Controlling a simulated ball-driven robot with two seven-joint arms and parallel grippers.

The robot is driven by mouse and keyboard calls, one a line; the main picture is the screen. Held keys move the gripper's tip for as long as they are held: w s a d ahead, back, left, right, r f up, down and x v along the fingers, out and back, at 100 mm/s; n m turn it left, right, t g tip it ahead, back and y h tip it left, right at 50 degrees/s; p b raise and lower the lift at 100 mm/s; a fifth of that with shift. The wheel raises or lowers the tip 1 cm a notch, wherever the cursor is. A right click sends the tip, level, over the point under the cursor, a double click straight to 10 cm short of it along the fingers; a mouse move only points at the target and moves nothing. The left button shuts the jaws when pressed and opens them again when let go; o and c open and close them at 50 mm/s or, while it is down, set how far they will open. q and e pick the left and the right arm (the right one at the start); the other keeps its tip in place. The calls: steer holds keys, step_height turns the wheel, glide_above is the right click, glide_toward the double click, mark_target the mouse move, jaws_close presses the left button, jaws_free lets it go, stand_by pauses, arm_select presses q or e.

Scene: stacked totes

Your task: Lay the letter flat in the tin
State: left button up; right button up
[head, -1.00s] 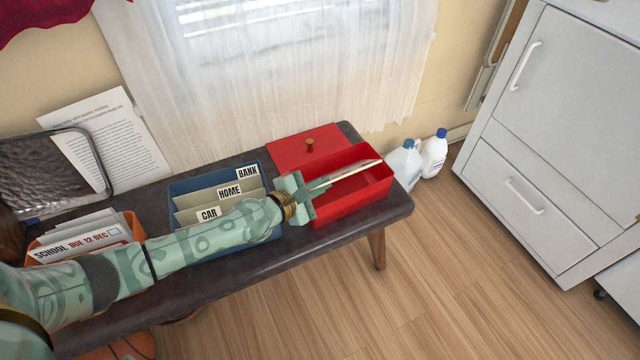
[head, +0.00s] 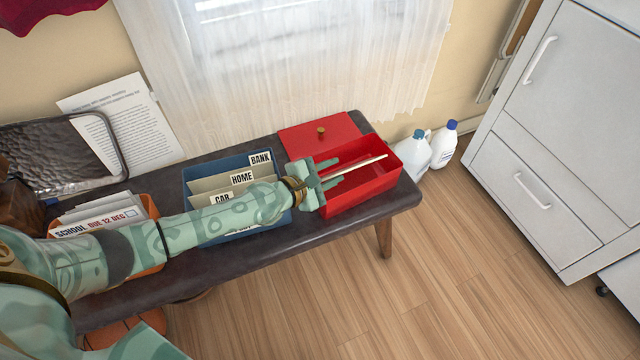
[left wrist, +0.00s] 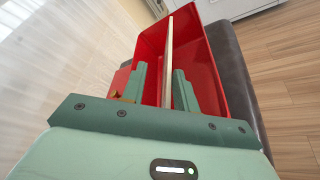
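The red tin (head: 378,192) stands lidless at the right end of the dark bench. Its red lid (head: 342,138) with a brass knob lies behind it. The letter (head: 365,163) shows as a thin pale strip, nearly edge-on, over the tin's opening. My left gripper (head: 338,172) is at the tin's left side, its fingers spread apart. In the left wrist view the letter (left wrist: 168,50) runs between the two open fingers (left wrist: 160,82), with a gap on the left side. I cannot tell whether it rests on the tin's floor. My right gripper is not in view.
A blue sorter (head: 268,222) with BANK, HOME and CAR cards stands left of the tin. An orange holder (head: 150,207) of letters is further left, near a metal tray (head: 75,150). White jugs (head: 440,145) stand on the floor beyond the bench's right end.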

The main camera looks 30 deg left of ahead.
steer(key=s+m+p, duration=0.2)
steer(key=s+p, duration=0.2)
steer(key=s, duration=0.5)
arm_select(q)
steer(key=s+d+r+p, duration=0.2)
steer(key=s+r+p, duration=0.2)
steer(key=r, duration=0.6)
steer(key=s+d+r+p, duration=0.2)
steer(key=s+p, duration=0.2)
steer(key=s, duration=0.5)
steer(key=shift+d, duration=0.2)
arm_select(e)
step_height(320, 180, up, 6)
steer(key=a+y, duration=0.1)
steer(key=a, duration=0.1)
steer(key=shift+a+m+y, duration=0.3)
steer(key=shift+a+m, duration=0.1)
arm_select(q)
steer(key=shift+f, duration=0.1)
